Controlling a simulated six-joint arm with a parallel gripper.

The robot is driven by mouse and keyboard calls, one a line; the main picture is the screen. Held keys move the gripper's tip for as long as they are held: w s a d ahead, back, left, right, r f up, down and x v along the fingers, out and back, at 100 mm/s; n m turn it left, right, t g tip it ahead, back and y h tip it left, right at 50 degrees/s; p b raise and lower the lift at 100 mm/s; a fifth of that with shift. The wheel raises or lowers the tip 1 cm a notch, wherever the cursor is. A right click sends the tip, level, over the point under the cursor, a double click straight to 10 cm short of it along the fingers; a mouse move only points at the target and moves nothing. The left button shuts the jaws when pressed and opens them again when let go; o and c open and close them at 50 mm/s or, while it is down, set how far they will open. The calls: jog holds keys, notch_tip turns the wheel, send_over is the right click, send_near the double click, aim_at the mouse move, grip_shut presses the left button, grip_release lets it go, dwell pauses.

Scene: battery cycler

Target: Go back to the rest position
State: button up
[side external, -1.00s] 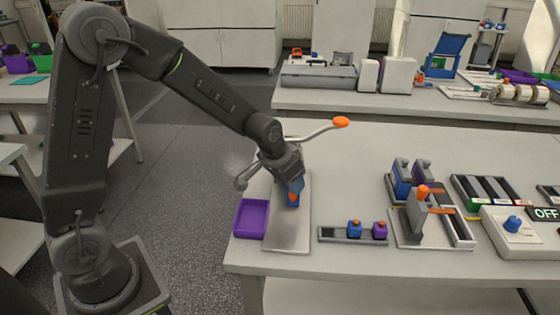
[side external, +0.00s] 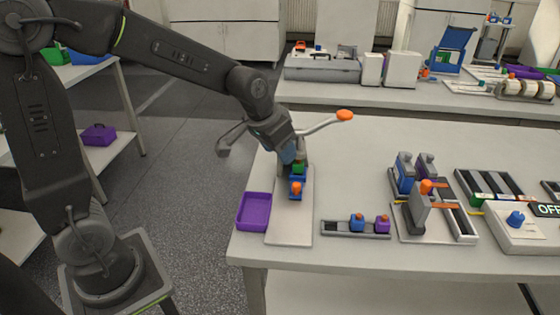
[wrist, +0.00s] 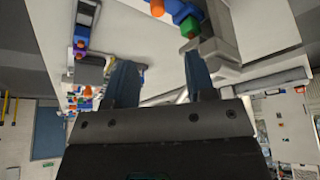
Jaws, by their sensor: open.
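My gripper (side external: 291,152) is above the back part of a light grey plate (side external: 290,228) near the table's left end. In the wrist view its two blue fingers (wrist: 158,75) stand apart with nothing between them. Below and in front of it, a blue piece with an orange top (side external: 296,188) and a green block (side external: 299,168) sit at the plate. The green block also shows in the wrist view (wrist: 189,26), beyond the fingertips. A grey lever with an orange knob (side external: 344,115) reaches out to the right behind my gripper.
A purple tray (side external: 254,211) lies left of the plate. A dark rail (side external: 340,228) with a blue and a purple piece is to its right. Farther right are a clamp stand (side external: 417,210), battery slots (side external: 485,187) and a box marked OFF (side external: 515,232).

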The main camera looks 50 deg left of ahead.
jog(key=s+d+r, duration=0.1)
jog(key=s+r, duration=0.2)
jog(key=s, duration=0.6)
jog(key=s+d+r+t, duration=0.1)
jog(key=s+r, duration=0.2)
jog(key=s, duration=0.7)
